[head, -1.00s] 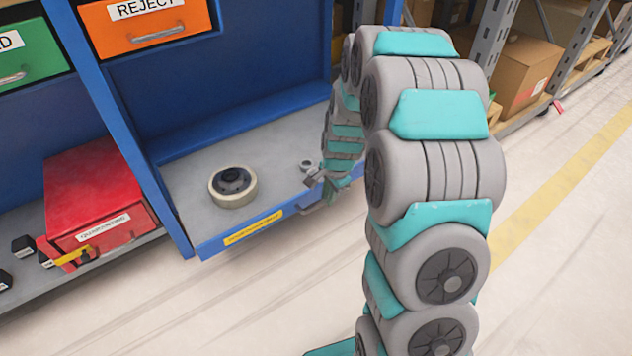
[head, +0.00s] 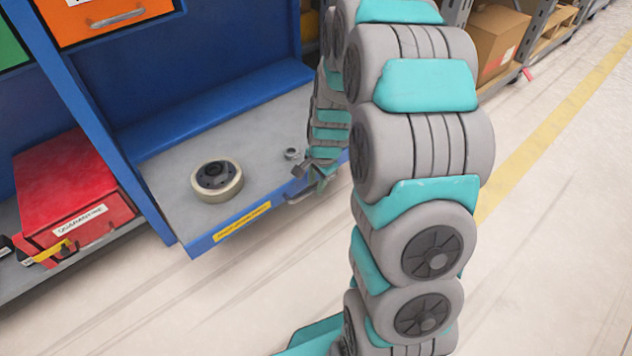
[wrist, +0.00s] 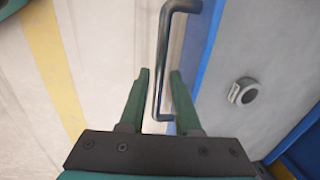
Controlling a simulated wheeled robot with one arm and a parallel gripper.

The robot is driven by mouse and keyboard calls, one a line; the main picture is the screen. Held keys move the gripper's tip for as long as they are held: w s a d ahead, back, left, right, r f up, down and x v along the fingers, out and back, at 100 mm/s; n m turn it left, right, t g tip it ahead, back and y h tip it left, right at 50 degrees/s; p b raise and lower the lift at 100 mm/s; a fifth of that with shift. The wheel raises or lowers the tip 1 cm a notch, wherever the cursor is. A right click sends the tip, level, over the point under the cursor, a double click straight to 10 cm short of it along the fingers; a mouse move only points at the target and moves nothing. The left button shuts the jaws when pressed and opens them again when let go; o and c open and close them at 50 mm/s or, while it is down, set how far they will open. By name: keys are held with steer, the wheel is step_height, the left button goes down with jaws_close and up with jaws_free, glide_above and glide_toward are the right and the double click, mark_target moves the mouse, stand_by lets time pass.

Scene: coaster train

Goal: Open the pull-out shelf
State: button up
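The pull-out shelf (head: 258,140) is a grey board with a blue front edge, low in the blue rack. It sticks out a little past the rack's post. Its dark metal bar handle (wrist: 163,62) is on the front edge. My gripper (wrist: 161,73) is at this handle. Its green fingers stand on either side of the bar, with narrow gaps visible, so it looks open. In the head view, my gripper (head: 318,180) is at the shelf's right front, where my arm partly hides the handle.
A wheel (head: 217,180) and a small metal ring (head: 292,153) lie on the shelf. A red box (head: 72,190) stands on the lower shelf at left. An orange drawer (head: 105,22) is above. Cardboard boxes (head: 497,40) stand at right rear. The floor in front is clear.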

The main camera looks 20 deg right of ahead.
steer(key=shift+o, duration=1)
step_height(320, 180, up, 8)
steer(key=s, duration=0.1)
steer(key=shift+s+d+f+p, duration=0.2)
steer(key=shift+s+d+p, duration=0.05)
steer(key=shift+p, duration=0.05)
steer(key=s+a+r+n+g+p, duration=0.2)
steer(key=s+r+n, duration=0.5)
steer(key=s, duration=0.8)
steer(key=s+a+r+n+g+p, duration=0.1)
steer(key=s+a+r+n+p, duration=0.4)
steer(key=s+r, duration=0.7)
steer(key=s+a+n, duration=0.1)
steer(key=s+n, duration=0.1)
steer(key=s, duration=0.1)
steer(key=shift+s+r+g+h, duration=0.15)
steer(key=shift+s+g+h, duration=0.15)
steer(key=shift+g, duration=0.1)
steer(key=shift+o, duration=0.2)
steer(key=shift+a, duration=0.1)
